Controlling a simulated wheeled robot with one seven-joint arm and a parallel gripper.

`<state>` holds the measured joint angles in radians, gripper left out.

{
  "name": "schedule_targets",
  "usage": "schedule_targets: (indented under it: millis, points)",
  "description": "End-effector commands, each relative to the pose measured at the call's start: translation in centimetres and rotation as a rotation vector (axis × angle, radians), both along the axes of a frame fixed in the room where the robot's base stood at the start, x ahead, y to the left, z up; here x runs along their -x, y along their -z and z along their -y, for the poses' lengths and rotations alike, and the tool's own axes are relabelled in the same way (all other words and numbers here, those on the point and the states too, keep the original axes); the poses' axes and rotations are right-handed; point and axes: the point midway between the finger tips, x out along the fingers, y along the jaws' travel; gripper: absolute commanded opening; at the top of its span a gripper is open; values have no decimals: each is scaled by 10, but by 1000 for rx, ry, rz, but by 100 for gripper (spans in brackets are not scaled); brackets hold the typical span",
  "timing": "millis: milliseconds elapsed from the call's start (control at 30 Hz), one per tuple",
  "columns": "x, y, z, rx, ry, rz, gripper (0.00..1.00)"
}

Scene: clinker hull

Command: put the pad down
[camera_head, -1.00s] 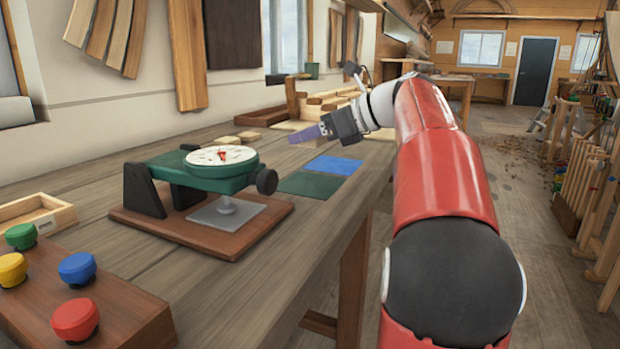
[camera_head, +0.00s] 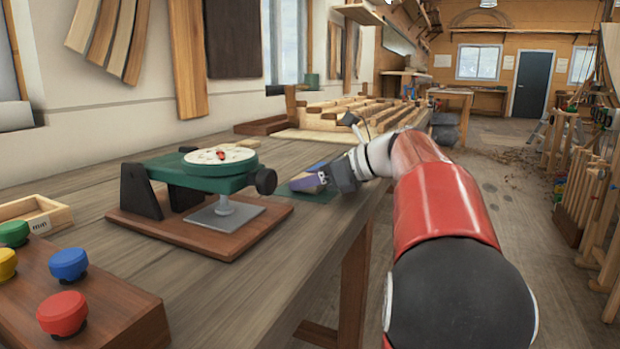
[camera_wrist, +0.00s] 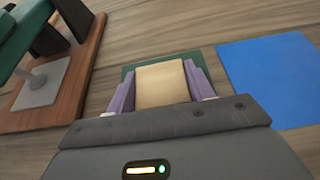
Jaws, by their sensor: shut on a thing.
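The pad (camera_wrist: 162,84) is a tan block between the two purple fingers of my gripper (camera_wrist: 157,90). My gripper is shut on it. In the head view my gripper (camera_head: 312,180) is low at the bench's right side, over the green square (camera_head: 320,197), and the pad (camera_head: 308,185) shows partly behind the fingers. In the wrist view the green square (camera_wrist: 128,72) shows around the pad's far end, mostly hidden by pad and fingers. I cannot tell whether the pad touches it. A blue square (camera_wrist: 268,75) lies to the right, clear of the gripper.
A green-topped device with a dial (camera_head: 222,157) stands on a brown board (camera_head: 190,232) left of my gripper. Coloured knobs (camera_head: 62,313) and a small wooden tray (camera_head: 40,213) are at the near left. Stacked timber (camera_head: 345,115) lies farther back on the bench.

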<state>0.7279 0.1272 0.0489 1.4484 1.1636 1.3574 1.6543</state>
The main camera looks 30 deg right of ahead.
Motion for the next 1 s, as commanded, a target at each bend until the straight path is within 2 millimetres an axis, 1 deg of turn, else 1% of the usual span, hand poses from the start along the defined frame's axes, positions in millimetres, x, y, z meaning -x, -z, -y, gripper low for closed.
schedule_targets:
  millis: [33,167,433,567,667,1000]
  points:
    - [0,0,0,0,0,0,56]
    - [0,0,0,0,0,0,73]
    - [0,0,0,0,0,0,74]
    - [3,-5,3,0,2,0,74]
    - [14,-11,12,0,3,0,74]
    - [67,-39,53,0,3,0,74]
